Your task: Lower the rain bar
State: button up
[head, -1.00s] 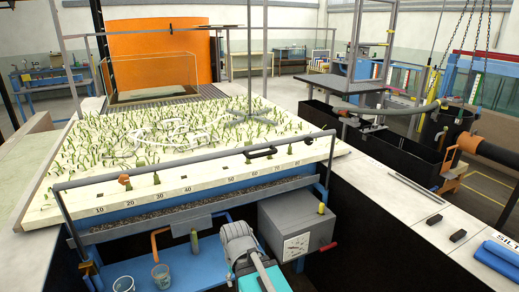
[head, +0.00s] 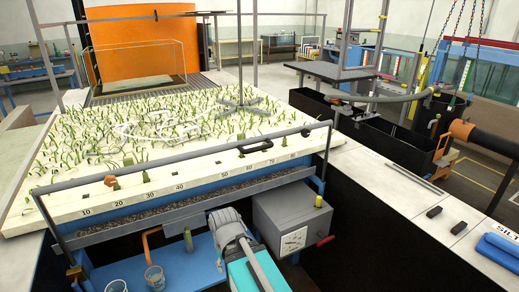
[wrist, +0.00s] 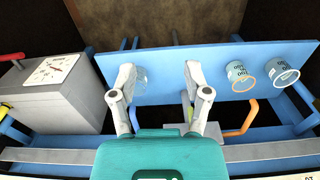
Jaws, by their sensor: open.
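A long grey bar (head: 190,160), which I take to be the rain bar, runs across the front of the planted bed in the head view. It is held raised on a bent arm at each end, above the ruler edge, and slopes up to the right in the picture. My gripper (head: 226,218) is in front of and below this bar, apart from it, over the blue lower shelf. I cannot identify the bar in the wrist view.
A grey box (head: 292,218) with a red handle stands right of my gripper. Clear cups (head: 154,278) stand on the blue shelf (head: 195,262). The white bed (head: 20,218) holds many green plants. A white worktop (head: 390,195) lies at right.

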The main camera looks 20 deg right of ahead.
jog(key=m+t+y+p, duration=0.9)
jog(key=m+t+y, duration=0.1)
jog(key=t+y, duration=0.15)
send_near(262, 149)
jog(key=s+d, duration=0.1)
jog(key=d, duration=0.1)
jog(key=shift+s+d+r+g+y, duration=0.1)
jog(key=shift+d+r+g+y, duration=0.05)
jog(key=shift+r+g+y, duration=0.15)
jog(key=shift+f, duration=0.15)
jog(key=b+x, duration=0.2)
jog(key=x, duration=1.2)
